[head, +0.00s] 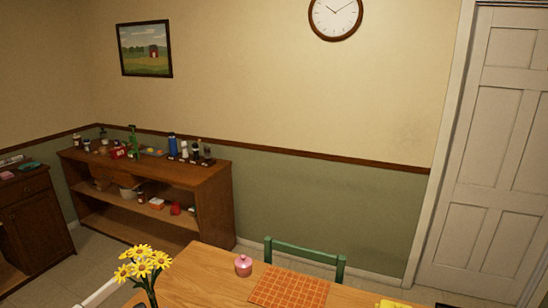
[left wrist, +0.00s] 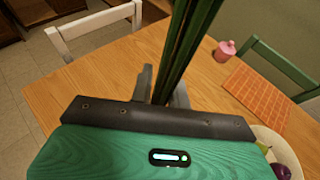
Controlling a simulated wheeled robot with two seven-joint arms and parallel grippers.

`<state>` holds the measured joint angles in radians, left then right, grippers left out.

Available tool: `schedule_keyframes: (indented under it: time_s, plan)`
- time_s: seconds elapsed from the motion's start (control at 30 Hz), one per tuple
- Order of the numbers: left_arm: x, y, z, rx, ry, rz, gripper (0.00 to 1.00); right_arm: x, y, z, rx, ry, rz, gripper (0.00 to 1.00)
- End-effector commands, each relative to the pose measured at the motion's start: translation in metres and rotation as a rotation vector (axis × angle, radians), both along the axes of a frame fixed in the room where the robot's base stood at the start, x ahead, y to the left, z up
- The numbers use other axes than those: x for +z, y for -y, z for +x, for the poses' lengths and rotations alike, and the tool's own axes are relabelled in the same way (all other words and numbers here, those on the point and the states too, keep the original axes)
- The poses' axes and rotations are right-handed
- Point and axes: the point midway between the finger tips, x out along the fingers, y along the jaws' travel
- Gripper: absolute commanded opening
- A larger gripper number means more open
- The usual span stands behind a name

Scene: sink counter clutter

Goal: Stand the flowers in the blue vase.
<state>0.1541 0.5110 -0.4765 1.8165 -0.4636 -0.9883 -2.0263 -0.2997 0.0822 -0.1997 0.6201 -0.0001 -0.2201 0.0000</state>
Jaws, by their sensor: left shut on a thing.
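The flowers (head: 143,266) are a bunch of yellow blooms on dark green stems, at the bottom left of the head view, upright in front of the wooden table. In the left wrist view the green stems (left wrist: 190,40) run up between the two grey fingers of my left gripper (left wrist: 163,84), which is shut on them. The blooms are outside that view. My right gripper is in neither view. I see no clear blue vase; a small blue object (head: 172,145) stands on the far shelf, too small to identify.
The wooden table (head: 205,272) holds a pink lidded pot (head: 243,265), an orange checked mat (head: 290,288) and a bowl of fruit (left wrist: 284,150). A green chair (head: 305,254) and a white chair (left wrist: 95,22) stand at its edges. A cluttered shelf unit (head: 215,190) stands by the wall.

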Motion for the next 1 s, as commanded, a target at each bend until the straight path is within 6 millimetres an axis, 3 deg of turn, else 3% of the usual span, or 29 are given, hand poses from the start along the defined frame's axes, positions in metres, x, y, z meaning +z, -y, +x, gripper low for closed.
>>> schedule_keyframes:
  time_s: [0.2, 0.5, 0.7, 1.0]
  plan:
    - [0.008, 0.047, -0.070, -0.133, 0.000, -0.003, 0.00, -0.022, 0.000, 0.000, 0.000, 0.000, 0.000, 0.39]
    - [0.034, 0.090, -0.151, -0.279, 0.000, -0.002, 0.00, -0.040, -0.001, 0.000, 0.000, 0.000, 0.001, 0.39]
    - [0.045, 0.100, -0.172, -0.319, 0.002, -0.001, 0.00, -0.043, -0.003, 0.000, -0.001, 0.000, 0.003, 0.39]
    - [0.047, 0.101, -0.174, -0.325, 0.002, 0.000, 0.00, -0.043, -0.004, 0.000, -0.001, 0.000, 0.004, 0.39]
